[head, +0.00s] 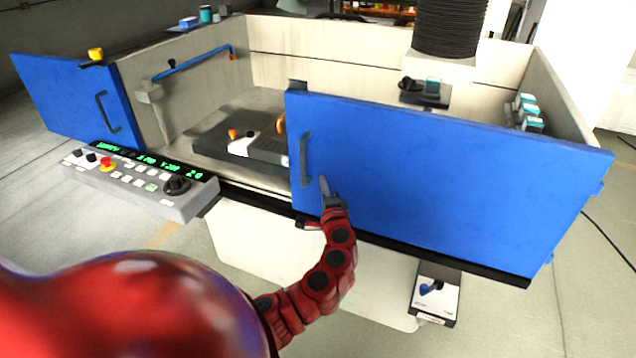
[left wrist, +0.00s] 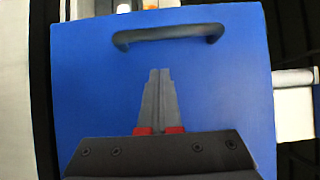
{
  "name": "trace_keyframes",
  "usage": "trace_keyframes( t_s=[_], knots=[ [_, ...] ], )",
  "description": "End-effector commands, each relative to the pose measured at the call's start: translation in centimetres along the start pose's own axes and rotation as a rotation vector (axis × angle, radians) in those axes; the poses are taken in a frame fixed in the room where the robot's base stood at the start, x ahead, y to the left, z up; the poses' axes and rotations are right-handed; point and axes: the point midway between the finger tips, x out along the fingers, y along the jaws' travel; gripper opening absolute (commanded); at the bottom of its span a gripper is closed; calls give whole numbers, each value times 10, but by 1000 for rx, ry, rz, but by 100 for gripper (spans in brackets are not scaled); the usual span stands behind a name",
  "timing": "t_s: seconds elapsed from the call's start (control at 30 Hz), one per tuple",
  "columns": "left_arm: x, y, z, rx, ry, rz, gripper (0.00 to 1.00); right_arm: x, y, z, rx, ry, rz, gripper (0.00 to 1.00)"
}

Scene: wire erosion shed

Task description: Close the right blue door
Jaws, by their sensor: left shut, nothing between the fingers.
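The right blue door (head: 450,180) stands across the right part of the machine's front. Its dark vertical handle (head: 306,158) is near its left edge. The left blue door (head: 75,98) is at the far left, with a gap between the two doors. My left gripper (head: 324,184) is shut and empty, in front of the right door just below and right of its handle. In the left wrist view the shut fingers (left wrist: 160,75) point at the blue door panel (left wrist: 220,90), below the handle (left wrist: 168,36). I cannot tell if they touch it. My right gripper is not in view.
A control panel (head: 140,178) with green readouts sticks out at the lower left. Inside the machine is a dark fixture table (head: 215,143) with orange-tipped parts. A small box with a blue lever (head: 436,293) sits below the right door. Floor is clear at the left.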

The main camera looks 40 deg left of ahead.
Motion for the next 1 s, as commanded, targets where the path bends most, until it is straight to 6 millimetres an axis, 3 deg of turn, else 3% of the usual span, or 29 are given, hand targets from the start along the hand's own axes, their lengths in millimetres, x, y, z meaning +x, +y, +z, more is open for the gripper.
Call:
trace_keyframes(
  t_s=[0.43,0.6,0.87,1.0],
  knots=[
    [-75,3,-2,2,9,2,0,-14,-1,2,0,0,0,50],
    [-87,2,-1,2,5,3,0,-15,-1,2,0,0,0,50],
    [-90,2,-1,1,6,3,0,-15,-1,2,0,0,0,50],
    [-89,16,-17,-11,80,31,0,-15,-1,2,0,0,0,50]
  ],
)
